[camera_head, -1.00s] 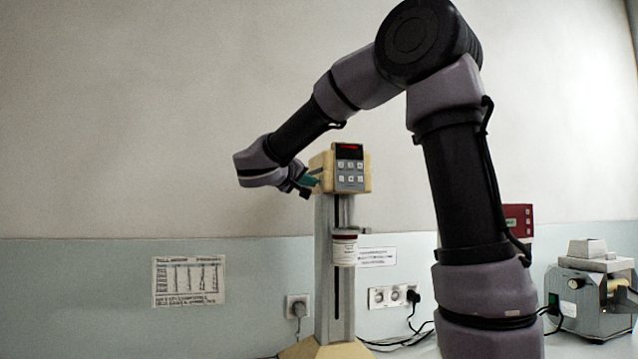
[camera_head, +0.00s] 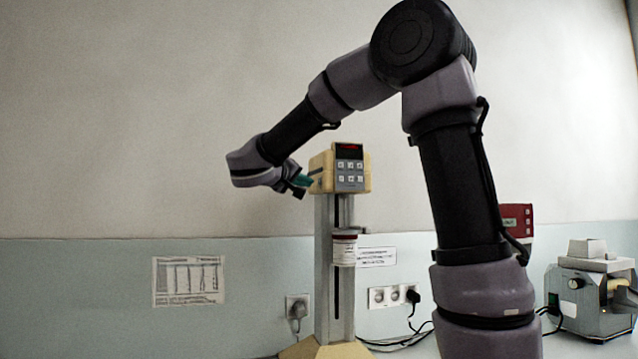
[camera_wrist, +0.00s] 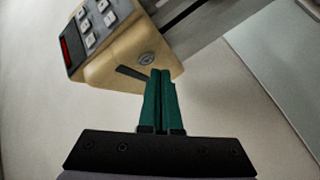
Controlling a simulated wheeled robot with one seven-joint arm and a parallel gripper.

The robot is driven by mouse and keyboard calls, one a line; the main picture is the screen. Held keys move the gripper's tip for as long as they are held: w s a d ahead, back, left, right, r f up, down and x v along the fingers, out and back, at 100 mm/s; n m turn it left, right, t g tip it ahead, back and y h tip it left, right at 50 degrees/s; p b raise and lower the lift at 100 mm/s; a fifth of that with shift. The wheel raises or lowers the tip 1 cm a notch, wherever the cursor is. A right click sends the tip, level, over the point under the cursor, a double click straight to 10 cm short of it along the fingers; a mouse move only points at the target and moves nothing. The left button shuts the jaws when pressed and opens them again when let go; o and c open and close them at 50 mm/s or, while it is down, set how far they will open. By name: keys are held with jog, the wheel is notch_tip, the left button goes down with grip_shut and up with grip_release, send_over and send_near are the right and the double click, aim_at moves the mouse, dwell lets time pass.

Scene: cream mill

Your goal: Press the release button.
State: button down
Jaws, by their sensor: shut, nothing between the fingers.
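The mill (camera_head: 323,225) stands upright in the middle of the head view. Its cream head (camera_head: 321,172) carries a control panel (camera_head: 349,168) with a red display and several pale keys. A jar with a white label (camera_head: 344,250) is held on its column. In the wrist view, the side of the cream head (camera_wrist: 128,60) shows a round button-like part (camera_wrist: 147,58) and a dark slot beside it. Which part is the release button is not marked. My gripper (camera_wrist: 161,72) is shut and empty, its green fingertips close to that side, just below the round part. Contact cannot be told.
A printed sheet (camera_head: 188,281) hangs on the wall at left. Wall sockets (camera_head: 392,296) with plugs and cables lie behind the mill. A red box (camera_head: 517,220) and a grey machine (camera_head: 590,298) stand at right.

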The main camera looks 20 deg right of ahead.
jog(key=a, duration=0.5)
dwell(0.9)
